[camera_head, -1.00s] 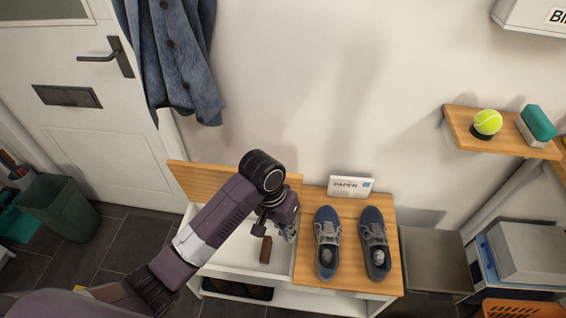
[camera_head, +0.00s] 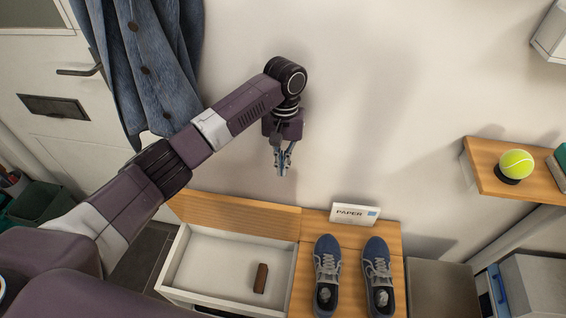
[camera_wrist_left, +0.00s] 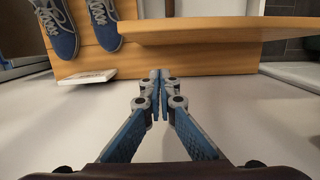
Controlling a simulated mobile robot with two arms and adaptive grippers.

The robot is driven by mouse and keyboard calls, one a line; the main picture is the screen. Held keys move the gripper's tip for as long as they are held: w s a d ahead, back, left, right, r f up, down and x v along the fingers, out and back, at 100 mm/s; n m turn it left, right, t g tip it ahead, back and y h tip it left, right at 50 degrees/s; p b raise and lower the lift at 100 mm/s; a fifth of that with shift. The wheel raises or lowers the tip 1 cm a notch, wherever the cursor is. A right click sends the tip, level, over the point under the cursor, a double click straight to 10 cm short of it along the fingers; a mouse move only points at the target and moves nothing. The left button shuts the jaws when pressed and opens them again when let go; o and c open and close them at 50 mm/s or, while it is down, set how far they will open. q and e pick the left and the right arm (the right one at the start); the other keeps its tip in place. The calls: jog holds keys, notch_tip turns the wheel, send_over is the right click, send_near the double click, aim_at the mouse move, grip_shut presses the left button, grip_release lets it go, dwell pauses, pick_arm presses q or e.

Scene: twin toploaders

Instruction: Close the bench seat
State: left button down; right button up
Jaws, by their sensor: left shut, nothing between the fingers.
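The bench has a left seat lid (camera_head: 235,213) of light wood, raised upright against the wall. It also shows edge-on in the left wrist view (camera_wrist_left: 215,32). The open white compartment (camera_head: 215,262) below it holds a small brown block-like item (camera_head: 261,278). My left gripper (camera_head: 282,170) is shut and empty, pointing down in front of the wall, above the raised lid in the head view. In the left wrist view its fingertips (camera_wrist_left: 160,78) meet near the lid and bench wood, with no clear contact. My right gripper is not in view.
A blue coat (camera_head: 150,70) hangs at left. The wall between is clear.

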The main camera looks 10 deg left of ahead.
pick_arm(q)
jog(key=s+f+p, duration=0.2)
jog(key=s+f, duration=0.2)
jog(key=f, duration=0.3)
jog(key=shift+s, duration=0.25)
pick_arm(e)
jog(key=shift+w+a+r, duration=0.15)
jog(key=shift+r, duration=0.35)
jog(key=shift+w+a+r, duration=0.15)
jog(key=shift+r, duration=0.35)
pick_arm(q)
jog(key=shift+d+f, duration=0.1)
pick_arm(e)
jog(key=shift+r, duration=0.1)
